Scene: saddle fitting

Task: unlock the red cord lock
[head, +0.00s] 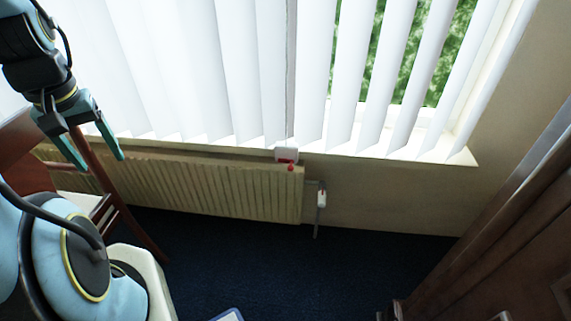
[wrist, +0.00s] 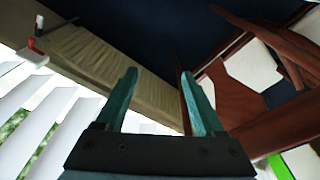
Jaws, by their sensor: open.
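The red cord lock (head: 287,160) is a small red part on a white block (head: 286,153) at the lower end of the blind's cord, just above the radiator's right end. In the wrist view the red part (wrist: 32,44) shows at the upper left, on its white block (wrist: 33,57). My gripper (head: 102,163) is open and empty at the left of the head view, well to the left of the lock and apart from it. Its two teal fingers (wrist: 158,88) are spread in the wrist view, with nothing between them. The lock's exact position is too small to tell.
White vertical blinds (head: 200,70) hang above a cream radiator (head: 190,185). A pipe with a white valve (head: 321,199) stands right of it. A wooden chair (head: 118,200) is below my gripper. Dark wooden furniture (head: 500,250) is at the right. Dark blue floor (head: 320,275) between is mostly clear.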

